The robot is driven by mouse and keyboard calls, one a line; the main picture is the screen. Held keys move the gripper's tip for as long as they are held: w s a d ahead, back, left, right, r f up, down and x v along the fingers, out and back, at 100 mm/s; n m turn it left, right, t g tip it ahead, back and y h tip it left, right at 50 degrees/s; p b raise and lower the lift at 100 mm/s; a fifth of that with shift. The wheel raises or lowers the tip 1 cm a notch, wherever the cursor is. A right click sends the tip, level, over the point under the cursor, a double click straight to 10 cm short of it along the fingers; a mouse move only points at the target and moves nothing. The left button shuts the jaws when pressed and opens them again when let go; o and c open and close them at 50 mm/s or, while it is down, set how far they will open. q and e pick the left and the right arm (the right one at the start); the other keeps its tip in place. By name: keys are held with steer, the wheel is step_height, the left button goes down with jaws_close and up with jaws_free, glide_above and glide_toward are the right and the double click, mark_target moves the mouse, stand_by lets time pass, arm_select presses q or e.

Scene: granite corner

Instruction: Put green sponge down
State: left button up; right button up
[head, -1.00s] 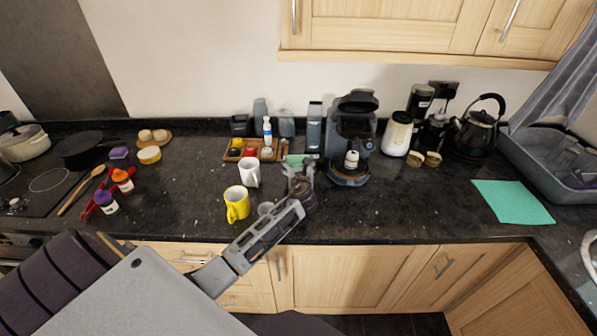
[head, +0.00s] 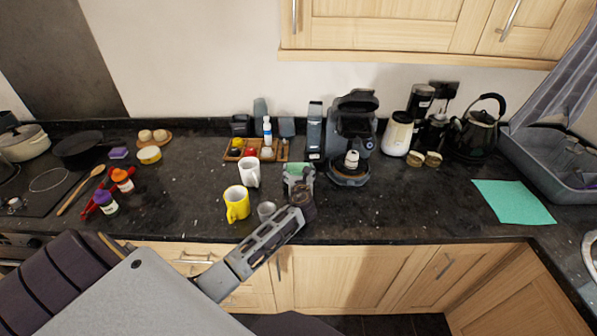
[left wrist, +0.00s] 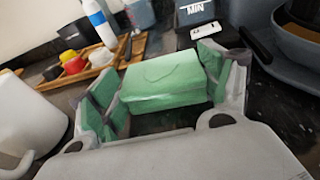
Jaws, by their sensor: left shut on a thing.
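The green sponge (left wrist: 163,80) is a pale green block. In the left wrist view it sits between the fingers of my left gripper (left wrist: 165,95), whose inner pads are also green. In the head view my left gripper (head: 299,180) is over the dark worktop, right of the white mug, with a bit of the green sponge (head: 296,169) showing between its fingers. The gripper is shut on the sponge. I cannot tell whether the sponge's underside touches the worktop. My right gripper is not in view.
A white mug (head: 249,173), a yellow mug (head: 236,204) and a small glass (head: 266,211) stand left of the gripper. The coffee machine (head: 352,130) stands behind right. A wooden tray (head: 233,154) lies behind. The worktop is clear toward the teal cloth (head: 513,202).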

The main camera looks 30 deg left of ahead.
arm_select(q)
steer(key=o, duration=0.8)
steer(key=shift+o, duration=0.3)
steer(key=shift+r, duration=0.15)
steer(key=shift+v, duration=6)
steer(key=shift+w, duration=0.1)
